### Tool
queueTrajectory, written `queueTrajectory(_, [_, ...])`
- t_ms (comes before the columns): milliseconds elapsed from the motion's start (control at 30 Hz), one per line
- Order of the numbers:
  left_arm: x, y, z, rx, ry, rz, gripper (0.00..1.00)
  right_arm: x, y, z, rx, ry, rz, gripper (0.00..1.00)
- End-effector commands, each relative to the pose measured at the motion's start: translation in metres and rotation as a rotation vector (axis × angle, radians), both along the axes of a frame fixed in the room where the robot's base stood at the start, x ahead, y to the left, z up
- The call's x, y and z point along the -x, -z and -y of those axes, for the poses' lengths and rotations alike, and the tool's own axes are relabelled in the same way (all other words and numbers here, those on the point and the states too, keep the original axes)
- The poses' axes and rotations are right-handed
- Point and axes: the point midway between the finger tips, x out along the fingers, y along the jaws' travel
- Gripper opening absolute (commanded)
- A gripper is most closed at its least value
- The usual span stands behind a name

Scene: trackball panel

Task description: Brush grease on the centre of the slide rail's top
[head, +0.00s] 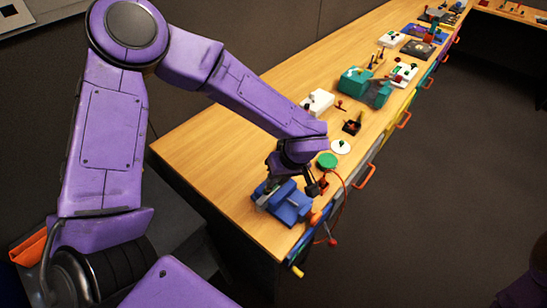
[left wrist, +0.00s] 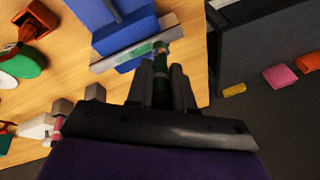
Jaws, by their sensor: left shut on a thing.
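The slide rail (left wrist: 112,61) is a grey metal strip along the edge of a blue block (left wrist: 127,35) in the left wrist view. The blue fixture (head: 284,203) sits at the near end of the bench in the head view. My left gripper (left wrist: 161,82) is shut on a slim brush with a green handle (left wrist: 160,65). The brush's far end overlaps the rail right of the visible strip's middle; I cannot tell if it touches. My right gripper is not in view.
A green round pad (head: 327,160) and a white disc (head: 340,147) lie beyond the fixture. A teal machine (head: 365,86) and white boxes stand farther along the bench (head: 215,135). Coloured drawer handles (head: 365,176) stick out from the bench front. The bench's left side is clear.

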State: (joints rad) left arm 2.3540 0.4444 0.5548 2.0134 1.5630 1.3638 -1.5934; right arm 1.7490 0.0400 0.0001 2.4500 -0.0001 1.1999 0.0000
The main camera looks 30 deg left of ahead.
Motion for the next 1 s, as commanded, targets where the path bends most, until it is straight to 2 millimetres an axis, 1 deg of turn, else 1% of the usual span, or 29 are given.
queueTrajectory(33, [0.0,-0.011,0.0,0.001,0.0,0.002,0.0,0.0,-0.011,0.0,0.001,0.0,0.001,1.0])
queueTrajectory(100, [0.0,-0.024,0.0,0.001,0.001,0.003,0.0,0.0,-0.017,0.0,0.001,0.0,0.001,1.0])
queueTrajectory(633, [0.001,-0.059,-0.002,0.001,-0.005,0.002,0.0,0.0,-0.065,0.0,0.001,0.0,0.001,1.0])
queueTrajectory(900, [0.001,-0.077,-0.003,0.001,-0.006,0.002,0.0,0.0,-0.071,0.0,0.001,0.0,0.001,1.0])
queueTrajectory(1000, [0.001,-0.08,-0.003,0.001,-0.006,0.002,0.0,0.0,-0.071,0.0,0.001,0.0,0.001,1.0])
